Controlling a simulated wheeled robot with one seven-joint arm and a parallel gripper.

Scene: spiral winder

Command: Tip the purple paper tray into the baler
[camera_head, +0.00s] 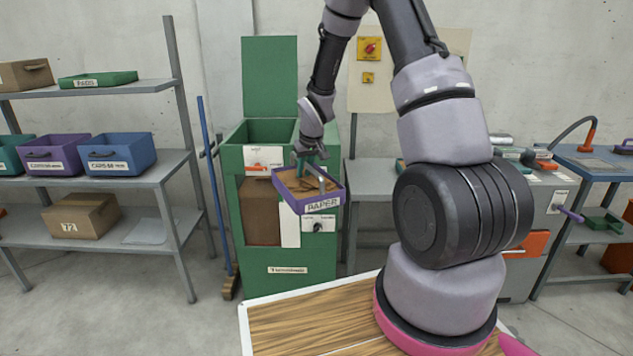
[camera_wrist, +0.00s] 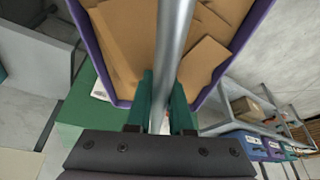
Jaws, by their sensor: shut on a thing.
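The purple paper tray (camera_head: 326,204) has a label reading PAPER and holds brown cardboard pieces (camera_wrist: 208,62). It is held in the air in front of the green baler (camera_head: 290,258) and looks close to level. The baler's lid (camera_head: 270,77) stands up and its top opening (camera_head: 270,132) shows behind the tray. My gripper (camera_wrist: 160,110) is shut on the tray's grey bar handle (camera_wrist: 173,50), with green fingers on either side of it. In the head view my gripper (camera_head: 311,160) is above the tray, which hides part of the baler's front.
A shelf (camera_head: 170,165) on the left holds purple and blue bins and a cardboard box (camera_head: 82,217). A blue-handled broom (camera_head: 215,190) leans beside the baler. A grey bench (camera_head: 372,172) and a blue table (camera_head: 600,165) stand to the right. A wooden top (camera_head: 310,318) is in front.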

